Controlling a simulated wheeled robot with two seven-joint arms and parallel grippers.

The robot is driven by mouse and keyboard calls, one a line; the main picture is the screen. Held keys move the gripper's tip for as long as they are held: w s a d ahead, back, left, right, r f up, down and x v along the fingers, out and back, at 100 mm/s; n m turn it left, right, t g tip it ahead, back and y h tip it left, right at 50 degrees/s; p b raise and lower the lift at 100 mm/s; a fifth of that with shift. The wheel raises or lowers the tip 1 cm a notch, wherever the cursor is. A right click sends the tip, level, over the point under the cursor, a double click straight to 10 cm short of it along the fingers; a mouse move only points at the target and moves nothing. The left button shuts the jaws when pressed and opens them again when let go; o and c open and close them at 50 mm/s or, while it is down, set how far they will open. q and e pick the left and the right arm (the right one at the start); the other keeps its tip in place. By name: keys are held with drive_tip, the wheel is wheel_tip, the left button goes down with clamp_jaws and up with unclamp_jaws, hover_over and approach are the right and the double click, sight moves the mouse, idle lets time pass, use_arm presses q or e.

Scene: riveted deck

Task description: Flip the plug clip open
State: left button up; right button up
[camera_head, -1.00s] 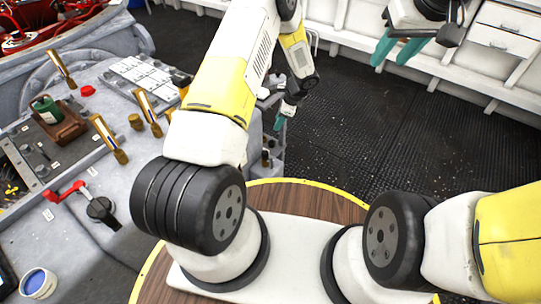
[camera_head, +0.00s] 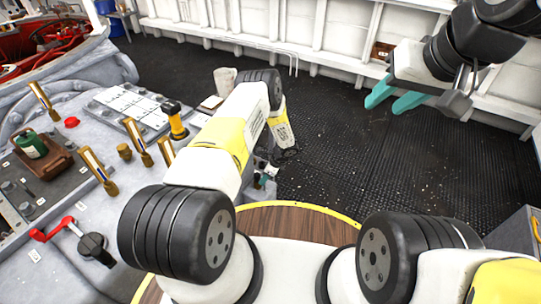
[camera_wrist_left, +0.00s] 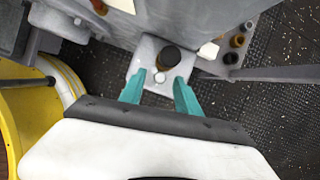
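My left gripper (camera_wrist_left: 160,77) is open, its two teal fingers apart. In the left wrist view it points at a grey bracket or box face (camera_wrist_left: 143,52) that carries a dark round-topped part (camera_wrist_left: 169,59) and a small white round part. I cannot tell for sure whether this is the plug clip, or whether it is open or closed. No contact with the fingers is clear. In the head view my left gripper (camera_head: 262,181) is small and low beside the console, partly hidden by my arm. My right gripper (camera_head: 392,94) is open and empty over the floor.
The grey console at left holds brass levers (camera_head: 134,137), a red-handled crank (camera_head: 52,229), a green object (camera_head: 31,146) in a brown tray and a yellow-black flashlight (camera_head: 175,120). A light cup (camera_head: 225,80) stands behind my left arm. The dark floor (camera_head: 330,130) is mostly clear.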

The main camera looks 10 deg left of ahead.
use_arm(q)
drive_tip(key=shift+f, duration=0.15)
clamp_jaws()
drive_tip(key=n+g, duration=0.1)
drive_tip(key=n, duration=0.3)
drive_tip(key=shift+w+n+g, duration=0.2)
drive_tip(key=shift+n+g, duration=0.1)
drive_tip(key=shift+g, duration=0.1)
unclamp_jaws()
